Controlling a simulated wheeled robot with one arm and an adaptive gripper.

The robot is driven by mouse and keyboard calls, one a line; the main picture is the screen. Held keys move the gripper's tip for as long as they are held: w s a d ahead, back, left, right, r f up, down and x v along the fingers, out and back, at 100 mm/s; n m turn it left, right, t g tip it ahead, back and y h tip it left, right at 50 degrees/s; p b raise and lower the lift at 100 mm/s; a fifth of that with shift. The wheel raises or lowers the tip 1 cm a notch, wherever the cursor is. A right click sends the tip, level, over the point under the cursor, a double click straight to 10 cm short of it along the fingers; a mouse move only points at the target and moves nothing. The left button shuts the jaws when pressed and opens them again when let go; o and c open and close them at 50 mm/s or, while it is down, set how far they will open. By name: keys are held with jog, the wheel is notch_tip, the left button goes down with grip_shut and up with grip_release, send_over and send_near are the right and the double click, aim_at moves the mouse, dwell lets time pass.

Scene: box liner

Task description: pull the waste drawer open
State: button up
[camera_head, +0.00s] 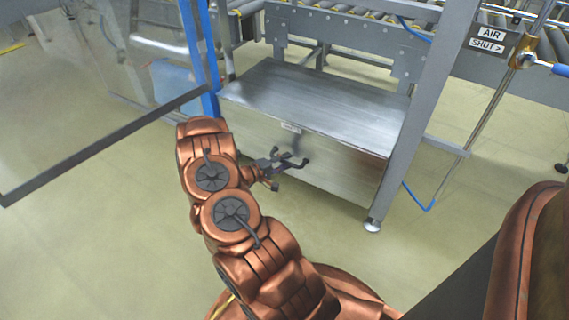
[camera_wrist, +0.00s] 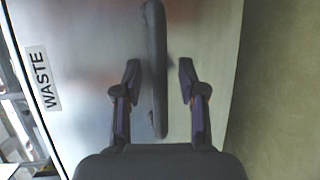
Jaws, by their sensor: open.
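The waste drawer (camera_head: 340,178) is a brushed-metal front under a steel top, and it looks shut. Its white WASTE label (camera_wrist: 42,79) reads clearly in the wrist view, at the left. A dark bar handle (camera_wrist: 154,60) runs up the middle of the drawer front in that view. My gripper (camera_wrist: 159,75) is open, with one finger on each side of the handle and a visible gap on both sides. In the head view my gripper (camera_head: 291,160) is close to the drawer front, below the small label, and mostly covers the handle.
The steel top (camera_head: 315,97) above the drawer is bare. A grey frame leg (camera_head: 410,130) stands at its right and a blue post (camera_head: 203,60) at its left. A clear panel with a dark edge (camera_head: 105,145) juts out at left. The floor (camera_head: 120,250) in front is clear.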

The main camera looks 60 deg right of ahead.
grip_shut()
dwell(0.4)
dwell(0.4)
